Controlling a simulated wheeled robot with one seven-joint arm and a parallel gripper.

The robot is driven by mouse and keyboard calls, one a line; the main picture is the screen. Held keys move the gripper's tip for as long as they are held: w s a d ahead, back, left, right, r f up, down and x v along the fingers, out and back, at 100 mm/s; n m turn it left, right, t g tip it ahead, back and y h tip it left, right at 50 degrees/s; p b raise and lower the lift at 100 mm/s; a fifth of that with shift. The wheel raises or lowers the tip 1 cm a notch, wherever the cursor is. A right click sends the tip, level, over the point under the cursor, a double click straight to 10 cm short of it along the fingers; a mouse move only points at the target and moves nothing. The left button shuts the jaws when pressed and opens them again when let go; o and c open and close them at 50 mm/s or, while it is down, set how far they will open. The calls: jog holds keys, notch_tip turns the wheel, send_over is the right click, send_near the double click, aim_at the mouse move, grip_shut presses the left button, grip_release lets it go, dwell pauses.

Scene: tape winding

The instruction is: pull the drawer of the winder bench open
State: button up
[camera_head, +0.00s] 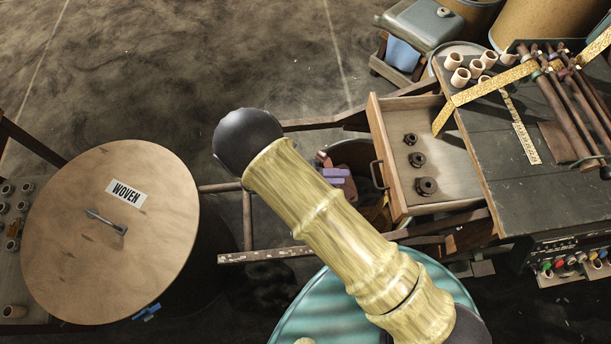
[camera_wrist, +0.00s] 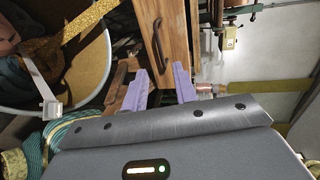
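The winder bench (camera_head: 497,150) stands at the right. Its wooden drawer (camera_head: 437,152) stands pulled out to the left, with three dark nuts (camera_head: 417,160) inside. The drawer's dark curved handle (camera_head: 376,174) is on its left-facing front. In the wrist view the drawer front (camera_wrist: 175,40) and handle (camera_wrist: 157,45) are just beyond my fingertips. My gripper (camera_wrist: 160,70) has purple fingers spread apart with nothing between them.
A round wooden lid marked WOVEN (camera_head: 112,230) is at the left. A bin (camera_head: 352,152) stands below and behind my gripper. Several pale cores (camera_head: 478,67) and tape-wrapped rods (camera_head: 562,105) are on the bench. Open floor (camera_head: 200,70) lies at the upper left.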

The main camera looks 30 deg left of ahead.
jog(key=v, duration=0.8)
jog(key=shift+b, duration=0.45)
jog(key=w+d+r+m+g+y+p, duration=0.25)
jog(key=w+d+r+m+g, duration=0.35)
jog(key=d+m, duration=0.35)
jog(key=w+d+r+m+g+y+p, duration=0.25)
jog(key=w+d+r+m+g, duration=0.25)
jog(key=d+r+m, duration=0.45)
jog(key=d+r+m+t+y+p, duration=0.1)
jog(key=d+r+m, duration=0.5)
jog(key=m, duration=0.6)
jog(key=s+d+r+m+t+y+p, duration=0.1)
jog(key=d+r+m+y+p, duration=0.3)
jog(key=d+m, duration=0.7)
notch_tip(320, 180, up, 2)
jog(key=shift+s+d+r+m+t+y, duration=0.15)
jog(key=shift+s+m+t+y, duration=0.1)
jog(key=shift+m+t+y, duration=0.6)
jog(key=shift+m, duration=0.25)
